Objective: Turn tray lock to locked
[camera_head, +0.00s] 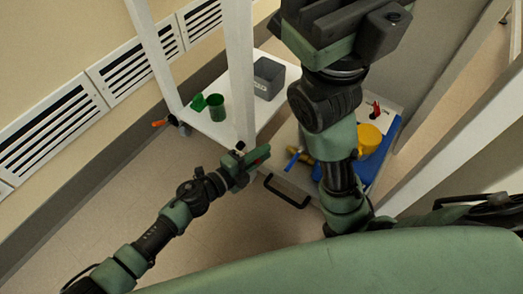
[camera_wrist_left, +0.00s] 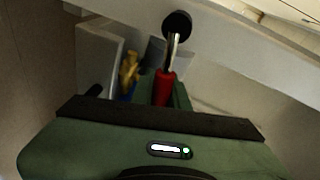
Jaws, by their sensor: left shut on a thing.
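The tray lock is a lever with a red handle (camera_wrist_left: 165,88) and a thin metal shaft. The shaft runs to a round black pivot (camera_wrist_left: 177,25) on a white frame bar. The grey tray front with a black pull handle (camera_head: 287,191) is just to the right. My right gripper (camera_head: 345,22) is raised at the top, partly cut off, and its fingers cannot be made out.
A white cart shelf (camera_head: 215,131) holds a green cup (camera_head: 216,107) and a grey bin (camera_head: 269,78). A yellow object (camera_head: 369,139) and blue items lie at the right, partly behind my right arm. White posts stand close by. Floor is clear at the lower left.

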